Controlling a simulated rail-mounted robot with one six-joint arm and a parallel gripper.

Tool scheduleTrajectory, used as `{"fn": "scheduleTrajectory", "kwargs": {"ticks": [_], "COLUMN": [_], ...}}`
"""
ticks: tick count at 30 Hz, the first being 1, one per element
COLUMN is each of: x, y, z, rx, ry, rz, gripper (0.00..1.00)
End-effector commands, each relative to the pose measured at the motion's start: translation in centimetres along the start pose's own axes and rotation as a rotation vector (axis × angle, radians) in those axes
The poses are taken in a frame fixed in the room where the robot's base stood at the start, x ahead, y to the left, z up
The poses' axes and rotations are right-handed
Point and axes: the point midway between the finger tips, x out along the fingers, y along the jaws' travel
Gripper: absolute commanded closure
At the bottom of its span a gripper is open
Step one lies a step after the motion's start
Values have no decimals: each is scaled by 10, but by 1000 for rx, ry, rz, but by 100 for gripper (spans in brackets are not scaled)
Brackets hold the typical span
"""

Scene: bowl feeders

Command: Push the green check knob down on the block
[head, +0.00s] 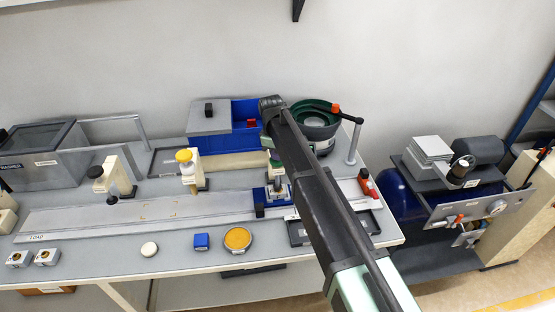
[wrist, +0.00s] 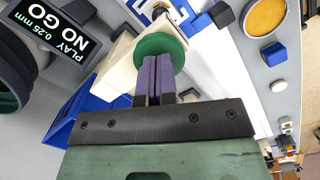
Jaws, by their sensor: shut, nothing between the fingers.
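The green check knob (wrist: 152,46) is a round disc on the cream block (wrist: 112,72) in the wrist view. My gripper (wrist: 157,58) has its two purple fingers shut together with nothing between them. The fingertips overlap the near side of the knob in that view; I cannot tell whether they touch it. In the head view a small part of the green knob (head: 275,158) shows beside my arm, which hides most of the block and the gripper.
A small display reading NO GO, play 0.25 mm (wrist: 55,30), stands left in the wrist view. The dark bowl feeder (head: 318,128) and blue bin (head: 246,112) are behind my arm. A yellow-topped post (head: 186,168) stands left. The orange dish (head: 237,238) lies in front.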

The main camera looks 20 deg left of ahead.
Motion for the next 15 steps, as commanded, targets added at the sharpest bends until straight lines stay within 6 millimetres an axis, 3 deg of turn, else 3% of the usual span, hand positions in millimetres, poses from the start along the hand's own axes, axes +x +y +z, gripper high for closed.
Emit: {"fn": "scheduleTrajectory", "kwargs": {"ticks": [5, 11, 15], "x": [-4, -16, -14], "y": [0, 1, 0], "z": [-4, -28, -29], "rx": [-1, -1, 0], "ry": [0, 0, 0], "rz": [0, 0, 0], "gripper": [100, 100, 100]}}
